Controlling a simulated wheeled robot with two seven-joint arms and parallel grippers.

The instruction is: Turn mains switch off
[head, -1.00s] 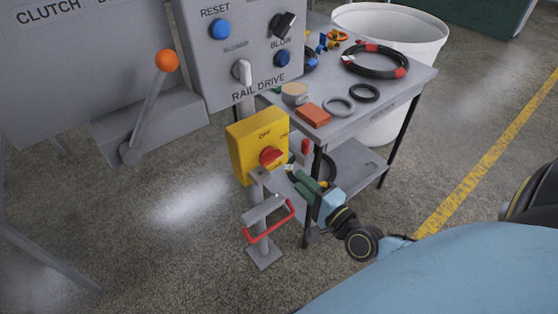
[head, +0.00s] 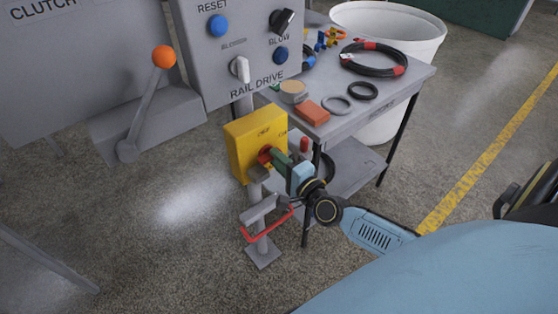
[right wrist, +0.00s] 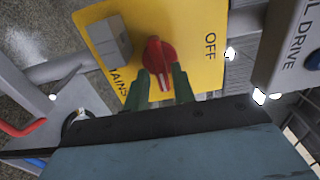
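The yellow mains switch box (head: 240,150) stands on a grey post below the RAIL DRIVE panel. Its red rotary knob (head: 264,155) is on the front face and partly hidden by my gripper in the head view. My right gripper (head: 275,157) is at the knob. In the right wrist view the red knob (right wrist: 159,54) sits beside the word OFF, and its white-marked end points down between my two green fingers (right wrist: 161,80). The fingers are apart, one on each side of the knob; firm contact cannot be seen. My left gripper is not in view.
A grey table (head: 400,85) with a hose coil (head: 374,70), rings and an orange block (head: 312,111) stands right behind the box. A red handle (head: 266,228) is on the post below. A lever with an orange ball (head: 163,57) is at the left.

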